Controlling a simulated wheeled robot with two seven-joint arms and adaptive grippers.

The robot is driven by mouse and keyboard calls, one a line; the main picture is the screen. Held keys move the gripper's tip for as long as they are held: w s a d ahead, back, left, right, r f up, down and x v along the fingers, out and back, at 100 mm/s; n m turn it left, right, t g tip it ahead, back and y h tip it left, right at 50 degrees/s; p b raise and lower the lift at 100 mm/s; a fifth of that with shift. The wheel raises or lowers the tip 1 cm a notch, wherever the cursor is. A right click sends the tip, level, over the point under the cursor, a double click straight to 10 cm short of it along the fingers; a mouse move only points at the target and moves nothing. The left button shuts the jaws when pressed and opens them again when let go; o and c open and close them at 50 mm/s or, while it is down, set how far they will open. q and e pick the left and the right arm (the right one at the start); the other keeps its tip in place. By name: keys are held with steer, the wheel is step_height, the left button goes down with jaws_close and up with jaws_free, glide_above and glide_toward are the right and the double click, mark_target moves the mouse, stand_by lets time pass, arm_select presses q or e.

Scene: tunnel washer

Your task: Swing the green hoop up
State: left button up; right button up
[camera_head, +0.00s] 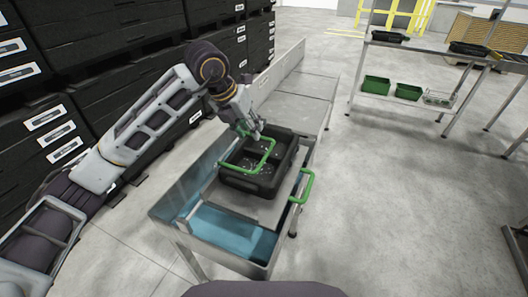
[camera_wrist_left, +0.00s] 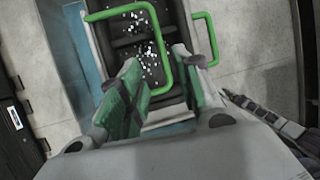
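A green hoop (camera_head: 271,157) spans the top of a black crate (camera_head: 249,183) that sits in the metal trough. In the left wrist view the hoop (camera_wrist_left: 165,50) crosses the crate (camera_wrist_left: 117,28), and one side of it runs between my fingertips. My left gripper (camera_head: 250,131) is at the far end of the crate, near the hoop. In the wrist view the left gripper (camera_wrist_left: 157,60) has its green-padded fingers apart. I cannot tell whether they touch the hoop. Small pale bits lie inside the crate.
A second green handle (camera_head: 306,187) stands on the trough's right side, and shows in the wrist view (camera_wrist_left: 214,40). The trough (camera_head: 230,236) has a blue inside. Black stacked bins (camera_head: 110,60) line the left. A shelf with green bins (camera_head: 377,85) stands back right.

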mark_target(266, 154)
arm_select(q)
steer(key=p+x, duration=0.1)
steer(key=x, duration=1.2)
steer(key=shift+f, duration=0.35)
jaws_close()
